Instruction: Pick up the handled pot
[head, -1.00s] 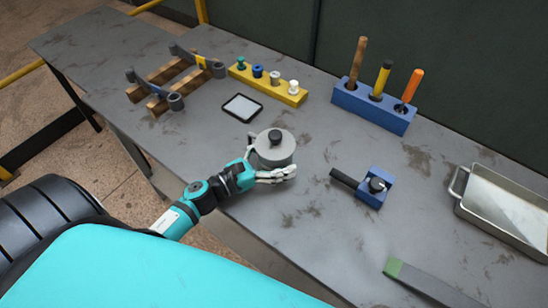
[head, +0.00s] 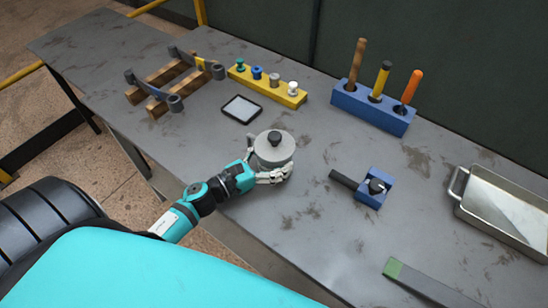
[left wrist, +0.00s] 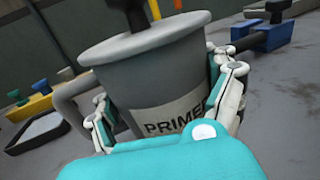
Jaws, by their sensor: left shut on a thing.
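The handled pot (head: 274,149) is grey with a lid and a black knob, near the front edge of the bench in the head view. In the left wrist view the pot (left wrist: 150,82) fills the middle, with its handle on the left and a label reading "PRIME…", partly covered. My left gripper (head: 275,173) is shut on the pot's body, with white fingers on both sides of it. The pot is upright; its base is hidden, so I cannot tell whether it touches the bench. My right gripper is not in view.
A black-framed tablet (head: 242,108) lies behind the pot. A yellow rack (head: 266,88), a blue tool holder (head: 371,109) and wooden rails (head: 178,87) stand farther back. A blue block with a black handle (head: 369,190) and a metal tray (head: 505,210) are to the right.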

